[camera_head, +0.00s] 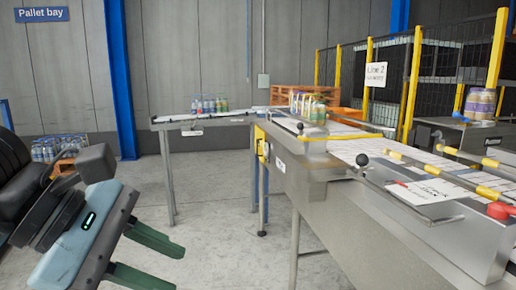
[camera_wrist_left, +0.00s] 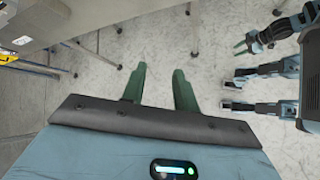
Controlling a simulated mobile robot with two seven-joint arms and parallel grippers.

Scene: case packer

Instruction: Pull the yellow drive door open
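A small yellow panel (camera_head: 261,143), which looks like the drive door, is on the left end of the steel machine (camera_head: 340,205), below its conveyor bed. It is too small to tell whether it is shut or ajar. A yellow patch (camera_wrist_left: 10,55) also shows at the left edge of the left wrist view. My left gripper (camera_head: 175,268) is at the lower left in the head view, well short of the panel. Its green fingers are apart with nothing between them, as the left wrist view (camera_wrist_left: 159,74) also shows. My right gripper (camera_wrist_left: 242,44) shows small at the upper right there; its finger gap is unclear.
Open concrete floor (camera_head: 215,220) lies between my left gripper and the machine. A side conveyor (camera_head: 180,122) with bottles stands behind on thin legs. A yellow-posted mesh fence (camera_head: 411,85) is at the right. Black-knobbed handles and yellow bars stick out above the machine.

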